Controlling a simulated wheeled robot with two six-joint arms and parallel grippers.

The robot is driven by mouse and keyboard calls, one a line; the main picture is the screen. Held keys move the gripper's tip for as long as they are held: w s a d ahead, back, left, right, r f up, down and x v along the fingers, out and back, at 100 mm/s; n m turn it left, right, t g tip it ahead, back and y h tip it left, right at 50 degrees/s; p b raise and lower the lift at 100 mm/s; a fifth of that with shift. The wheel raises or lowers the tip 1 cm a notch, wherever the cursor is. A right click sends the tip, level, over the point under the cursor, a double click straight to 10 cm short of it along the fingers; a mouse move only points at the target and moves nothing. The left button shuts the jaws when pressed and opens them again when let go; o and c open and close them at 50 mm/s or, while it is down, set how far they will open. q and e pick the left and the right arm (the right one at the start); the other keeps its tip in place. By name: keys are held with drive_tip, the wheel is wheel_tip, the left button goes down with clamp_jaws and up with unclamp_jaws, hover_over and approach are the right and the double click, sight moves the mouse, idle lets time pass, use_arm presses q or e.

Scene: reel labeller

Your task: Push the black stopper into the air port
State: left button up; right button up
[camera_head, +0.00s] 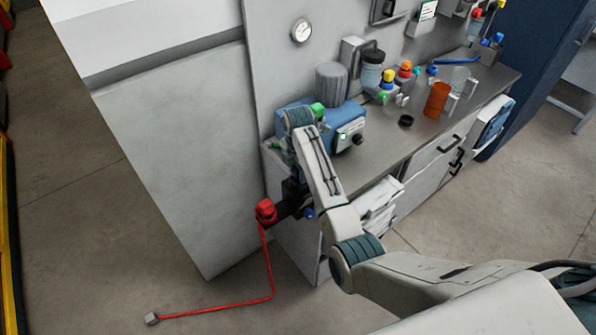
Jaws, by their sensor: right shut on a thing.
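My right gripper (284,207) reaches past the left end of the bench, low beside the grey cabinet. It is shut on a red piece (265,211); its dark fingers partly merge with my wrist. A red cord (269,265) hangs from that piece and runs along the floor to a small grey block (152,318). A low black round piece (406,120), possibly the stopper, lies on the bench top. The blue machine (353,113) stands at the bench's left end, partly behind my arm. I cannot make out an air port. My left gripper is out of view.
The bench top (395,146) has bare room along its front. An orange cup (436,100), jars and coloured-capped bottles stand toward the back. A gauge (301,31) is on the wall panel. White papers (378,208) stick out below the bench top.

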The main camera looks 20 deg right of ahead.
drive_tip(key=shift+f, duration=0.3)
idle(0.9)
